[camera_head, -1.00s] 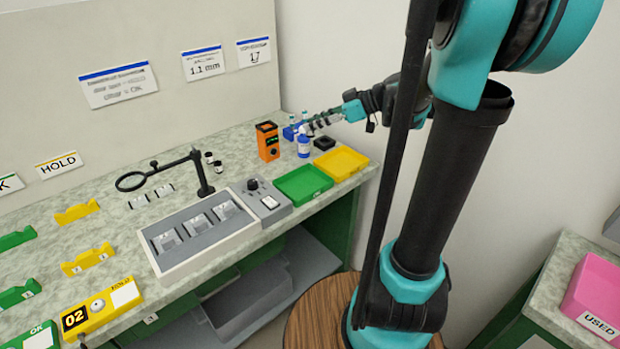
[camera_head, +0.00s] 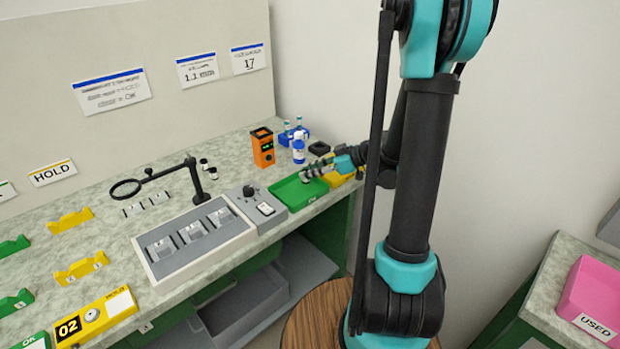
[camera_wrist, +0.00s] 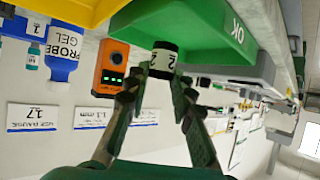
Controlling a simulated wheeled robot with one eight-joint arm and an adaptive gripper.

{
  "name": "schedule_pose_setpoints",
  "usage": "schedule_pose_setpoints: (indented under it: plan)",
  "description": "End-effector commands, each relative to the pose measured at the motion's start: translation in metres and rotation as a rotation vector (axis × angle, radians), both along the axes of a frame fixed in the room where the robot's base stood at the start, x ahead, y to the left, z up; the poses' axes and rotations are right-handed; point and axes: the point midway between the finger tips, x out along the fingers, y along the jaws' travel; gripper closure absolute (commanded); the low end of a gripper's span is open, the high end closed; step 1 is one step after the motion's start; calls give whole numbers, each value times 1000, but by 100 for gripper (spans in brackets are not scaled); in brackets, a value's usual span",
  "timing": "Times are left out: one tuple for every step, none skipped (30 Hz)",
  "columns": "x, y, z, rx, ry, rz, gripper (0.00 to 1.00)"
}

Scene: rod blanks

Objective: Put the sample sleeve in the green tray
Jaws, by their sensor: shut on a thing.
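The sample sleeve (camera_wrist: 164,57) is a small cylinder with a white band, a black end and a printed 2. My gripper (camera_wrist: 160,82) is shut on it, one finger on each side. In the wrist view the sleeve shows against the green tray (camera_wrist: 207,20), whose wall reads OK. In the head view my gripper (camera_head: 309,174) is over the back right part of the green tray (camera_head: 291,197), and the sleeve there is too small to make out well. I cannot tell whether it touches the tray.
A yellow tray (camera_head: 338,180) sits right of the green one, partly behind my arm. The orange device (camera_head: 262,148), a blue-and-white bottle (camera_head: 299,150) and a black block (camera_head: 319,148) stand behind. A grey control box (camera_head: 258,207) is left of the tray.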

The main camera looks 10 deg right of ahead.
Motion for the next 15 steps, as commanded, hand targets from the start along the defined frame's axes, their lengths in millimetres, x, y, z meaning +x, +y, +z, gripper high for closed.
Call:
schedule_pose_setpoints:
  plan:
    - [1,0,-6,0,0,0,89]
    - [1,0,-10,0,0,0,89]
    - [1,0,-14,0,0,0,89]
    - [1,0,-17,0,0,0,89]
    - [1,0,-20,0,0,0,89]
    - [1,0,-22,0,0,0,89]
    - [1,0,-24,0,0,0,89]
    - [0,0,-25,0,0,0,89]
    - [0,0,-26,0,0,0,89]
    - [0,0,-27,0,0,0,89]
    - [0,0,-27,0,0,0,89]
    - [0,0,-27,0,0,0,89]
    - [0,0,-27,0,0,0,89]
    - [0,0,-27,0,0,0,89]
    - [0,0,-27,0,0,0,89]
